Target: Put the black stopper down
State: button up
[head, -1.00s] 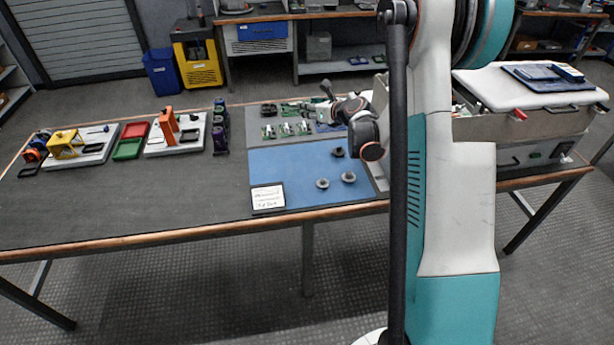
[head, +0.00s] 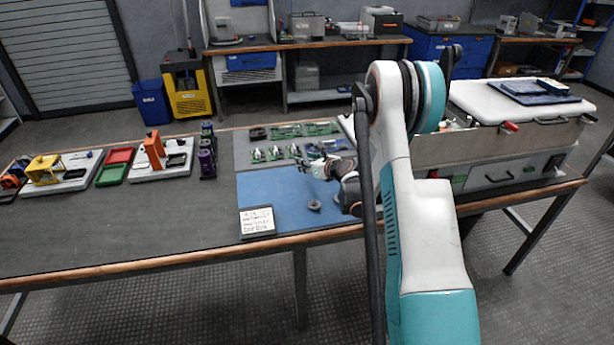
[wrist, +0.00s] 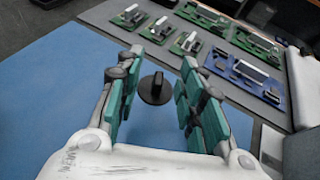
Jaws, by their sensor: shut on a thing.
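A black stopper (wrist: 155,90), a round disc with an upright fin, shows between the teal finger pads of my gripper (wrist: 165,58) in the wrist view. My gripper is shut on it, though gaps appear beside the disc in this view. The blue mat (wrist: 55,85) lies below. In the head view my gripper (head: 316,167) is low over the back part of the blue mat (head: 262,190), and the held stopper cannot be made out there. Another dark stopper (head: 314,205) sits on the mat nearer the front edge. My arm covers the mat's right part.
Several green circuit boards (head: 275,153) lie on the grey mat behind the blue one. A blue board (wrist: 245,75) lies beside them. The left part of the workbench (head: 130,225) has free room.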

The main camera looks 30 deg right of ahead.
jog(key=shift+f+b, duration=0.8)
jog(key=shift+f, duration=1.4)
jog(key=shift+f, duration=0.1)
jog(key=o, duration=0.8)
jog(key=shift+c, duration=0.2)
jog(key=shift+s+r, duration=0.2)
jog(key=p+v, duration=0.1)
jog(key=v, duration=0.9)
jog(key=shift+s+p, duration=0.15)
jog(key=shift+p, duration=0.15)
jog(key=shift+s+r, duration=0.3)
jog(key=shift+s, duration=0.3)
jog(key=shift+d, duration=0.1)
